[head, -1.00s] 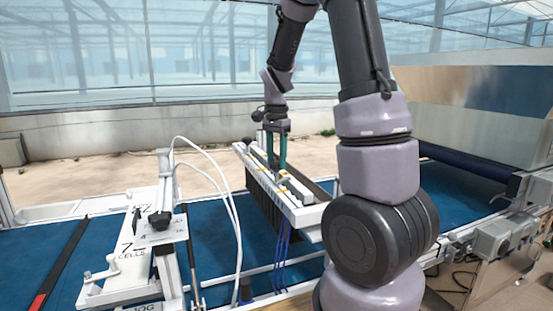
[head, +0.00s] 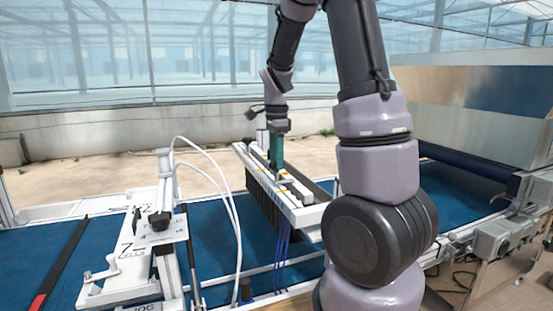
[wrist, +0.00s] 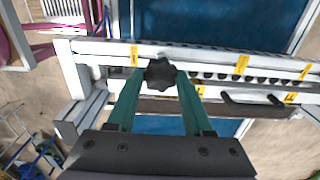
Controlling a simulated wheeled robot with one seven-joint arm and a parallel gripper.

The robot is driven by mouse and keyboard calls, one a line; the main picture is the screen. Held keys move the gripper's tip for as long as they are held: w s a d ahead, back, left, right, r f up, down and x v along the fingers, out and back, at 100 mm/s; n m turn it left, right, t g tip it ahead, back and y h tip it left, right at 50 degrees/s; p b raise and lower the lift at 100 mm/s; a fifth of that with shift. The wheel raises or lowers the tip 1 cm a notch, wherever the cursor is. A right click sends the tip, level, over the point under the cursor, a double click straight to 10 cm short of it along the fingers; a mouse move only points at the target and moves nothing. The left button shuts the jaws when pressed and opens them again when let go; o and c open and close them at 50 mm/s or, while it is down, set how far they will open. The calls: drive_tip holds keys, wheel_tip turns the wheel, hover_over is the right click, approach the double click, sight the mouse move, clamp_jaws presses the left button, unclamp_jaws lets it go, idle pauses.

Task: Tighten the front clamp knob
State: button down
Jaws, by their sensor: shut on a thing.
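A black lobed clamp knob (wrist: 160,73) sits on the white seeder bar (wrist: 110,47) in the wrist view, near yellow marks. My gripper (wrist: 160,76) has its two green fingers on either side of the knob, closed against its lobes. In the head view my gripper (head: 276,167) reaches straight down to the white bar (head: 303,214), toward its far half. The knob is too small and too covered by the fingers to make out there.
A blue conveyor belt (head: 215,225) runs under the bar. A white frame with a "7 cells" plate (head: 130,255) stands to the left, with white hoses (head: 222,185) arching beside it. Blue tubes (head: 283,243) hang from the bar's near end. Grey boxes (head: 492,238) are at the right.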

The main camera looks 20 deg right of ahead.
drive_tip(key=shift+c, duration=1.5)
unclamp_jaws()
drive_tip(key=shift+r, duration=0.1)
wheel_tip(320, 180, up, 11)
drive_tip(key=s+a+r+n+t+y, duration=0.1)
drive_tip(key=s+a+r+n+t, duration=0.1)
drive_tip(key=s+n, duration=0.5)
drive_tip(key=s+a+r+n+t+y, duration=0.1)
drive_tip(key=s+a+r+n+t, duration=0.2)
drive_tip(key=s, duration=0.9)
drive_tip(key=n+t, duration=0.2)
drive_tip(key=n, duration=0.2)
drive_tip(key=shift+s+r, duration=0.15)
drive_tip(key=shift+s, duration=0.05)
